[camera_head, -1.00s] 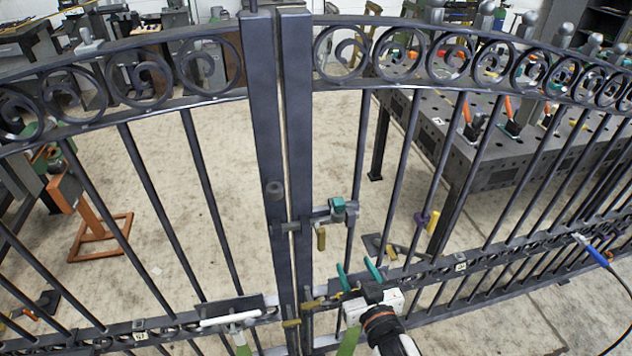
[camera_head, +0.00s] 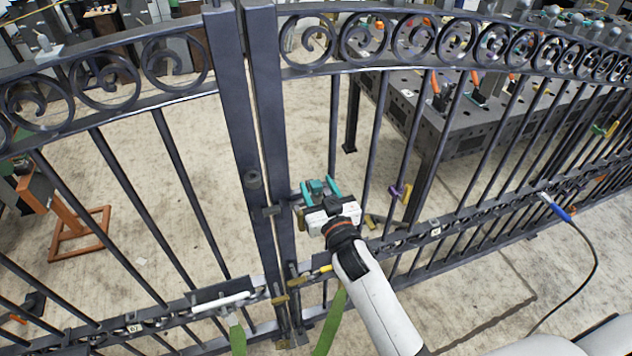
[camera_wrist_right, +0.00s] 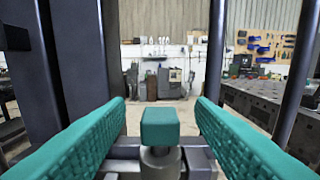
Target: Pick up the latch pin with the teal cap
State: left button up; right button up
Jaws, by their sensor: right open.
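The latch pin's teal cap (camera_head: 317,186) shows in the head view on the latch bracket, just right of the gate's centre posts. In the right wrist view the teal cap (camera_wrist_right: 159,121) stands upright on a grey metal stem (camera_wrist_right: 160,160). My right gripper (camera_head: 319,189) is open, with its two teal fingers on either side of the cap. In the wrist view gaps show between the cap and both fingers, so they do not touch it. The lower part of the pin is hidden. My left gripper is not in view.
The dark gate posts (camera_head: 268,130) stand close to the left of my right gripper, and gate bars rise beside it. Green straps (camera_head: 333,322) hang near the lower rail. A perforated metal table (camera_head: 468,125) stands behind the gate.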

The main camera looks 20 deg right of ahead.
jog(key=shift+w+f, duration=0.15)
jog(key=shift+w, duration=0.9)
jog(key=shift+s, duration=0.1)
